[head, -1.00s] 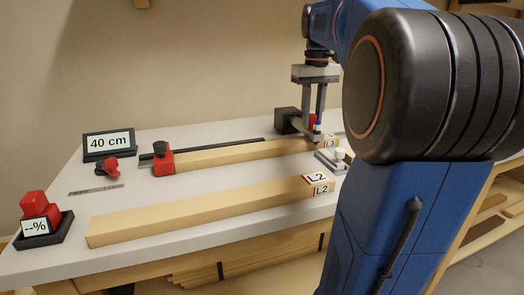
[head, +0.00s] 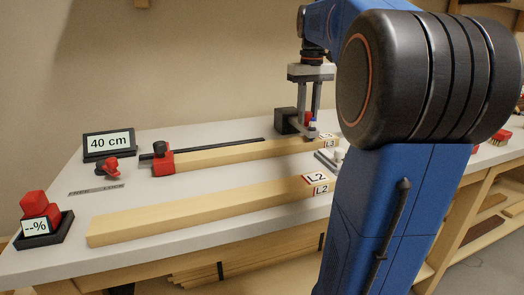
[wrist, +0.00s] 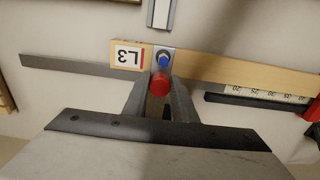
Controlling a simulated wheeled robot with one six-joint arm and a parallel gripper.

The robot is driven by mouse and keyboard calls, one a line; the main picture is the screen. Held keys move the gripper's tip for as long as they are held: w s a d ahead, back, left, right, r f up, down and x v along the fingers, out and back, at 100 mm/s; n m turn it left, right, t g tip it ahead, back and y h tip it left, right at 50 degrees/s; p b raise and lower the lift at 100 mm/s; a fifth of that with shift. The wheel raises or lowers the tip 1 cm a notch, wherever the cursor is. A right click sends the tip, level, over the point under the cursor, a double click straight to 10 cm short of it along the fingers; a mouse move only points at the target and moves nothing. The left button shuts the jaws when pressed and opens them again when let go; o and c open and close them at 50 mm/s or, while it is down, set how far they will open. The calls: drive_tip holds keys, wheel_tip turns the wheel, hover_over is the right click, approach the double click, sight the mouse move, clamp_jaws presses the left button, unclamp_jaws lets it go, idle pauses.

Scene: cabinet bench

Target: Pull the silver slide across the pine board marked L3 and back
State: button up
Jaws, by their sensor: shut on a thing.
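The pine board marked L3 (head: 235,152) lies along the back of the bench, its L3 label (wrist: 127,57) near one end. A narrow silver slide piece (wrist: 164,49) lies across the board beside the label, with a blue knob (wrist: 164,61) on it. A red round handle (wrist: 160,83) is just past the board's back edge. My gripper (wrist: 160,90) is shut on the red handle, a finger on each side. In the head view my gripper (head: 309,131) is at the board's right end, and its fingers partly hide the slide.
A silver rail (head: 326,159) lies in front of the board's end. A black block (head: 287,120) stands behind. A red stop (head: 161,162) sits at the board's left end. The L2 board (head: 210,209) lies in front. A 40 cm display (head: 109,143) stands at left.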

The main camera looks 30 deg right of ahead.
drive_tip(key=shift+w+d, duration=0.25)
drive_tip(key=shift+w, duration=0.75)
drive_tip(key=shift+w+d, duration=0.25)
drive_tip(key=shift+w, duration=0.75)
drive_tip(key=shift+w+d, duration=0.25)
drive_tip(key=shift+w, duration=0.75)
drive_tip(key=o, duration=0.9)
wheel_tip(320, 180, up, 9)
drive_tip(key=shift+s, duration=0.1)
